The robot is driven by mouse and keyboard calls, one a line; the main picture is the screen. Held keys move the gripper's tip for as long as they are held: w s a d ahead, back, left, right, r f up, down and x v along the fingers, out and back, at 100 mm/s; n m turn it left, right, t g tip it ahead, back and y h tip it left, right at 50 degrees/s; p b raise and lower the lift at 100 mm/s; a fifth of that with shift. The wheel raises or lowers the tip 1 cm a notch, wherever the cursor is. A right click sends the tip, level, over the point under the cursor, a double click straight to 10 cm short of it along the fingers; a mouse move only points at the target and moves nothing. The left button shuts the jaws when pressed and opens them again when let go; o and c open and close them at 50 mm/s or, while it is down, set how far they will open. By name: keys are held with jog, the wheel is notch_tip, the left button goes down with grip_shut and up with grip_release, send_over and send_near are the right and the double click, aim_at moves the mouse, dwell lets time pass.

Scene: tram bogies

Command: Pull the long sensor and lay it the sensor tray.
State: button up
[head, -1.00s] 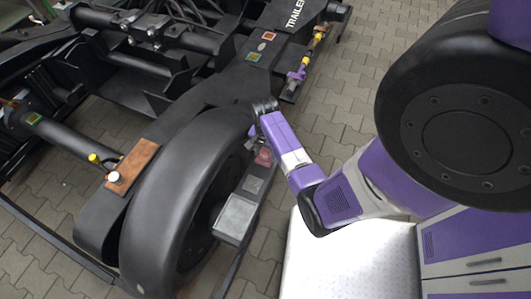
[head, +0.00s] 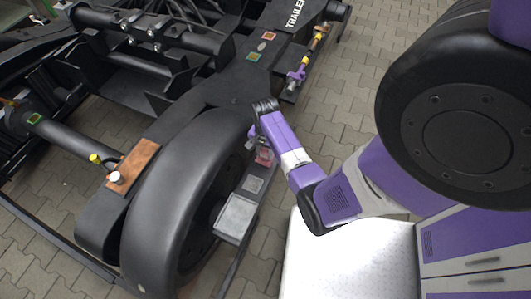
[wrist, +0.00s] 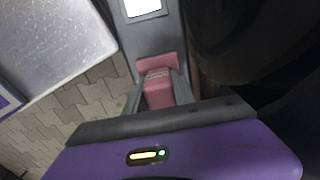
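A pink-red block (wrist: 158,92) with a wider flange at its far end sits on a grey beam, straight ahead in the wrist view. It also shows, small and partly hidden, below my gripper in the head view (head: 264,157). It may be the long sensor, but no label tells. My gripper (wrist: 158,84) has one finger on each side of the block. The fingers look spread, with narrow gaps, and I see no firm contact. In the head view my gripper (head: 256,140) is beside the big black wheel. I cannot clearly identify the sensor tray.
A brown plate (head: 134,166) carries a white knob (head: 116,178) and a yellow one. Paved floor (head: 350,95) lies open at the right.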

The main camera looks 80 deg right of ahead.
grip_shut()
jog(key=shift+r, duration=0.1)
jog(key=shift+r+p, duration=2.95)
jog(key=shift+p, duration=0.45)
